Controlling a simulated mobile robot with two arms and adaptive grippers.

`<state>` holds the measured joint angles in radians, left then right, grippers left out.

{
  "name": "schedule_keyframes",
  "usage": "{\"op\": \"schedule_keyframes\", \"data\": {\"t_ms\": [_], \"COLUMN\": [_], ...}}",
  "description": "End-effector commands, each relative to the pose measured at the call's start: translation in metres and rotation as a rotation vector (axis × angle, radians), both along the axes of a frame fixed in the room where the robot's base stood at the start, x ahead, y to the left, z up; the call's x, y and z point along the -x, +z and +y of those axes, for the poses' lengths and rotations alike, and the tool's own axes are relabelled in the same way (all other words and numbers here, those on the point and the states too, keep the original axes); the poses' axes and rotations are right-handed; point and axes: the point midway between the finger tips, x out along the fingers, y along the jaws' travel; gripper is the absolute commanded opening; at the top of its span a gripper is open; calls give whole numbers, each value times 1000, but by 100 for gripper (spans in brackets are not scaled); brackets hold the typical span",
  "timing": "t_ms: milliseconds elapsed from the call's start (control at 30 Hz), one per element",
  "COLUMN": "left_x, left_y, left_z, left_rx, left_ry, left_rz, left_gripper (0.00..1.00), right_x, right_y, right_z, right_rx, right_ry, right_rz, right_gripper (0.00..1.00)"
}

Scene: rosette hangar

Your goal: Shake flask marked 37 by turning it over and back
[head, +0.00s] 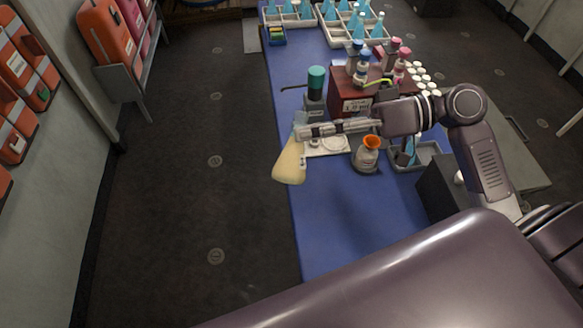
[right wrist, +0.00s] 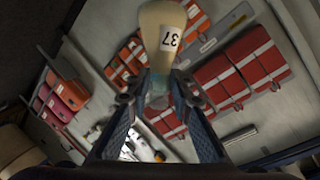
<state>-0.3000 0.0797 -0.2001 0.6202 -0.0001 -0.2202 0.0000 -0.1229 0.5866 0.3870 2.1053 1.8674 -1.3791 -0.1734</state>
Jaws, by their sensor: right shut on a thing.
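The flask marked 37 (head: 290,163) holds pale yellow liquid and hangs in the air by the left edge of the blue bench. In the head view it leans a little, wide end low and neck at the top. My right gripper (head: 303,131) is shut on its neck. In the right wrist view the flask (right wrist: 162,25) shows its white label with "37", and the fingers (right wrist: 160,84) close on the bluish neck. My left gripper is not in view.
The blue bench (head: 334,215) is clear in front. A teal-capped bottle (head: 316,82), a brown box (head: 350,104) with bottles above it, and a grey vessel with an orange top (head: 368,157) stand near my gripper. Open floor (head: 180,190) lies left; orange cases (head: 105,30) line the wall.

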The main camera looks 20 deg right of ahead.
Motion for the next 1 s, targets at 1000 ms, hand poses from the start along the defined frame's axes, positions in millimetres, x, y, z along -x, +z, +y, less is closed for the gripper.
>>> {"op": "schedule_keyframes", "data": {"t_ms": [1000], "left_x": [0], "left_y": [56], "left_z": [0], "left_rx": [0], "left_ry": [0], "left_rz": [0], "left_gripper": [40], "right_x": [0], "right_y": [5], "right_z": [0], "right_rx": [-479], "right_ry": [-2], "right_rz": [584], "right_gripper": [0]}}
